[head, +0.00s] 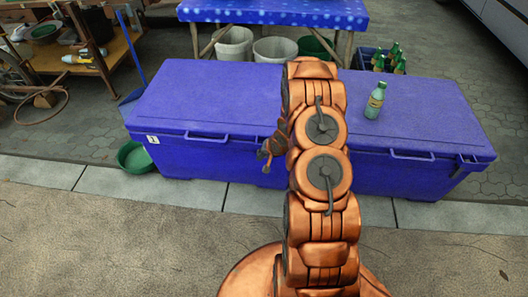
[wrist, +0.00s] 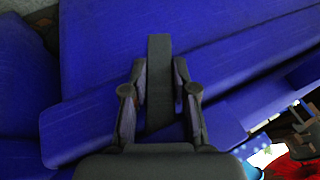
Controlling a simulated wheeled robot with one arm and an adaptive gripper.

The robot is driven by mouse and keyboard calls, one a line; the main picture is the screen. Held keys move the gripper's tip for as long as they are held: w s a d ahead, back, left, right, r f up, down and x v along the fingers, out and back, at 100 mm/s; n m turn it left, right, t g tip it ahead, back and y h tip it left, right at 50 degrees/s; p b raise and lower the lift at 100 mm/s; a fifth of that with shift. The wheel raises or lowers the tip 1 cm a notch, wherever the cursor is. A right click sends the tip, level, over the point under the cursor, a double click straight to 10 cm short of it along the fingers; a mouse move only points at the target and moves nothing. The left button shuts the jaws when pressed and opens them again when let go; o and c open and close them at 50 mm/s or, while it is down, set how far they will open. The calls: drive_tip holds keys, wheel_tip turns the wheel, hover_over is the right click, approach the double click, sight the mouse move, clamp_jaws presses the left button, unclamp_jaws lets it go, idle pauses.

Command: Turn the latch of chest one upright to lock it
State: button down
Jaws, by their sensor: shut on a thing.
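A blue chest (head: 210,100) with a closed lid and a small white number plate (head: 152,139) stands at the left, ahead of me. My gripper (head: 266,152) is at its front face, below the lid edge. In the wrist view, my gripper (wrist: 160,88) is shut on a flat dark grey bar, the latch (wrist: 159,60), which stands between the two fingers. The latch crosses the lid edge at a slant, not square to it. In the head view the latch is hidden by my gripper and arm.
The blue surface continues to the right behind my arm; a bottle (head: 375,100) stands on it. A similar grey latch (head: 470,159) shows at the far right front. A green basin (head: 135,157) sits on the floor at left. The pavement in front is clear.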

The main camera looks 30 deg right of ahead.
drive_tip(key=h+b, duration=0.1)
drive_tip(key=b, duration=0.1)
drive_tip(key=g+h+b, duration=0.1)
drive_tip(key=b, duration=0.1)
drive_tip(key=shift+f+n+g, duration=0.3)
drive_tip(key=g+h+b, duration=0.1)
drive_tip(key=b, duration=0.2)
drive_tip(key=shift+r, duration=0.1)
drive_tip(key=shift+r+h+b, duration=0.2)
drive_tip(key=shift+h+b, duration=0.1)
drive_tip(key=shift+b, duration=0.3)
drive_tip(key=c, duration=0.9)
unclamp_jaws()
drive_tip(key=shift+g, duration=0.3)
drive_tip(key=shift+v, duration=5.95)
drive_tip(key=shift+r, duration=0.1)
